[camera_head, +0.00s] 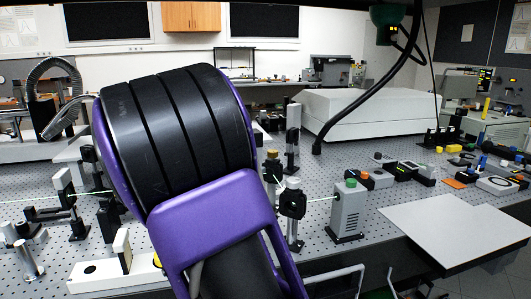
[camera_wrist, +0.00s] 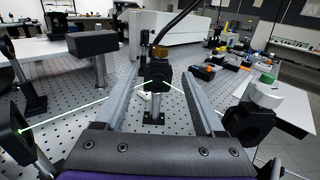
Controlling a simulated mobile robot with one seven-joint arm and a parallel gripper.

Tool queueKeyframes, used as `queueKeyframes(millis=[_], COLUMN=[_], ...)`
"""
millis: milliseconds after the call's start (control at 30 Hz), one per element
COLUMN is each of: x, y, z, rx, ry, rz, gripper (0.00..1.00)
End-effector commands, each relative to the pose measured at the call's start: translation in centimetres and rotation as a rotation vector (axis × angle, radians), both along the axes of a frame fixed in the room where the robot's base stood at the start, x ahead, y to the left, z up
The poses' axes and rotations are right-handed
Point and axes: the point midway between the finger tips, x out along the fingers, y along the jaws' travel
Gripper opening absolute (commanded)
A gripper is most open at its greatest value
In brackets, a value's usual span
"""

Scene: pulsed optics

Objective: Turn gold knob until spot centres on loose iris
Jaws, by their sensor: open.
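The gold knob (camera_wrist: 160,51) sits on top of a black optic mount (camera_wrist: 156,74) on a post. In the head view a brass-coloured top (camera_head: 272,155) shows just right of my purple arm. My gripper (camera_wrist: 159,72) is open, its two grey fingers spread on either side of the mount in the wrist view, with nothing visibly held. A green beam meets this mount. A black ring mount (camera_wrist: 247,126) stands at the right, near the beam. Another black mount (camera_wrist: 14,132) at the left edge bears a green spot. I cannot tell which is the loose iris, or whether the spot is centred.
A grey box with a green top (camera_head: 349,207) stands right of the mounts. A bare white board (camera_head: 455,228) lies at the table's right. Several posts and optics crowd the perforated table (camera_head: 372,212). A black cable hangs at the back. My arm hides much of the centre.

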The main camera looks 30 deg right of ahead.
Motion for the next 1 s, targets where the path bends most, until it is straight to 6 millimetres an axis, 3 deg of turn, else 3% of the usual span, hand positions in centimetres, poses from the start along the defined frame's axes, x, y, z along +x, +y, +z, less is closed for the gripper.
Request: queueKeyframes(millis=[167, 700, 1000], x=[1.1, 6.9, 8.6], y=[-1.9, -11.8, -14.6], z=[-0.1, 0.0, 0.1], rx=[-0.001, -0.001, 0.001], ry=[-0.001, -0.002, -0.002], rz=[-0.003, -0.002, 0.0], gripper=[0.71, 0.71, 0.71])
